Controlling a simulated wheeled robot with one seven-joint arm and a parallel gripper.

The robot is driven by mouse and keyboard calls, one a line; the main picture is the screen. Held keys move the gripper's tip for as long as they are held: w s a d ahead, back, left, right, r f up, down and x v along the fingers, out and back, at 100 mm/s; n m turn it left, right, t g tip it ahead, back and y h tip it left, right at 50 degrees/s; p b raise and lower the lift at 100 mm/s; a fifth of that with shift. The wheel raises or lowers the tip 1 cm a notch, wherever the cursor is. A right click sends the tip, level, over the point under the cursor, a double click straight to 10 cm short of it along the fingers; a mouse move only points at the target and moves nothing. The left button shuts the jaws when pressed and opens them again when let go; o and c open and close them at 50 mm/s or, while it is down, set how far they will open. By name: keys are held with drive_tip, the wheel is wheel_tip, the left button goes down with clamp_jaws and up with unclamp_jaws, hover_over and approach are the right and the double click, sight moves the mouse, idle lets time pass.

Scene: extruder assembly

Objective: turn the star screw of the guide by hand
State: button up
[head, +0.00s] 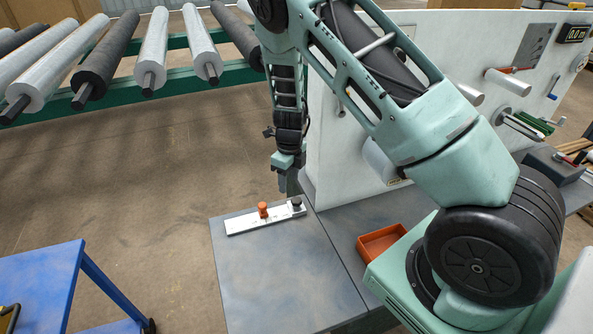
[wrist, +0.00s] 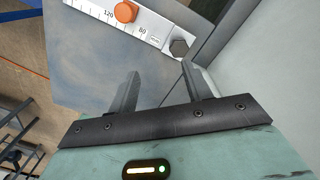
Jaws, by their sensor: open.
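The guide (head: 243,223) is a pale metal bar lying on the grey table; its scale with printed numbers shows in the wrist view (wrist: 95,10). An orange knob (head: 263,210) stands near its middle and is also in the wrist view (wrist: 126,11). A dark, faceted knob (head: 296,203) stands at its right end, and the wrist view shows it from above (wrist: 180,48). Which knob is the star screw I cannot tell for certain. My gripper (wrist: 160,70) is open and empty, its fingers pointing toward the dark knob's end of the bar, apart from both knobs. In the head view my gripper (head: 285,187) hangs just above that end.
A white upright panel (head: 335,150) stands close right of my gripper. An orange tray (head: 381,243) sits on the table to the right. A blue cart (head: 45,280) is at the lower left, and rollers on a green rack (head: 130,85) are behind. The table's front is clear.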

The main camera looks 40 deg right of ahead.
sight(296, 199)
drive_tip(key=d, duration=0.1)
drive_tip(key=d+f+m, duration=0.1)
drive_tip(key=d+m, duration=0.1)
drive_tip(key=shift+w+f, duration=0.2)
drive_tip(key=shift+w, duration=0.05)
drive_tip(key=shift+d+f, duration=0.15)
drive_tip(key=shift+f, duration=0.2)
wheel_tip(296, 199, down, 7)
drive_tip(key=b, duration=0.8)
drive_tip(key=shift+f, duration=0.1)
drive_tip(key=shift+p, duration=0.3)
drive_tip(key=c, duration=0.8)
drive_tip(key=shift+o, duration=0.2)
